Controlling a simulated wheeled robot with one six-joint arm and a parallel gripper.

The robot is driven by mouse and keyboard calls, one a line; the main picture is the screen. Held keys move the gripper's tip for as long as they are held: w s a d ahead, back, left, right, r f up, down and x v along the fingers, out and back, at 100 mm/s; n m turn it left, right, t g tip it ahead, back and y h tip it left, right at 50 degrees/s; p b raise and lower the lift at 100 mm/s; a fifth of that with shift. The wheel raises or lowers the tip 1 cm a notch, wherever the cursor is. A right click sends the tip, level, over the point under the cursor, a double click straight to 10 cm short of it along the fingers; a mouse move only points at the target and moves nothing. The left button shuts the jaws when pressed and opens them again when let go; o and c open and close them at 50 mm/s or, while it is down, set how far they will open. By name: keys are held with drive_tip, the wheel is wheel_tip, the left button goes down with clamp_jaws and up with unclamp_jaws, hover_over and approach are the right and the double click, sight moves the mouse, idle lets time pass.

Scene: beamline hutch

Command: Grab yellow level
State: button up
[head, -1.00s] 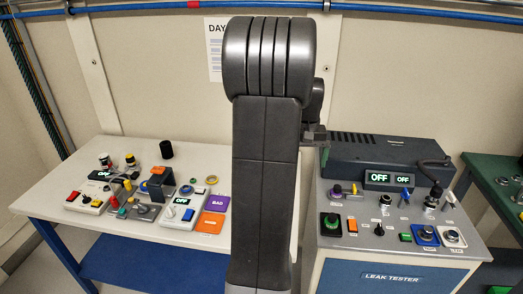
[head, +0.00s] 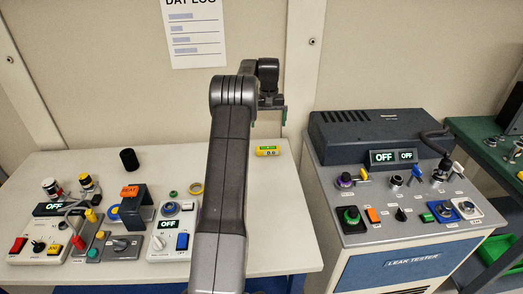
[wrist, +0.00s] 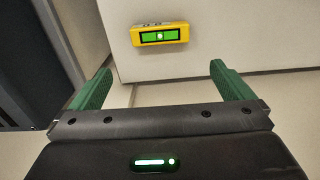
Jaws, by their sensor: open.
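The yellow level (head: 267,150) lies on the white table, near its back right edge. It has a green display with dark markings that I cannot read surely. It also shows in the wrist view (wrist: 160,35), beyond the fingertips and roughly centred between them. My gripper (wrist: 161,72) is open, with two green fingers spread wide and nothing between them. In the head view my gripper (head: 270,106) is above and behind the level and apart from it; my arm hides part of it.
The white table (head: 275,215) holds several control boxes on its left and a black cylinder (head: 129,159) at the back. The grey leak tester (head: 385,265) stands to the right across a gap. A wall with a vertical strip (head: 302,60) rises behind. The table's right front is clear.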

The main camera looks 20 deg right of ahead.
hover_over(268, 148)
drive_tip(key=f, duration=0.6)
drive_tip(key=shift+w+d+f+p, duration=0.15)
drive_tip(key=shift+w+f+p, duration=0.2)
drive_tip(key=shift+f+p, duration=0.05)
drive_tip(key=shift+s+f+p, duration=0.15)
drive_tip(key=shift+f+p, duration=0.35)
drive_tip(key=shift+f, duration=0.9)
drive_tip(key=shift+s+f+p, duration=0.15)
drive_tip(key=shift+f+p, duration=0.3)
drive_tip(key=shift+f, duration=0.9)
drive_tip(key=shift+c, duration=0.4)
drive_tip(key=c, duration=0.7)
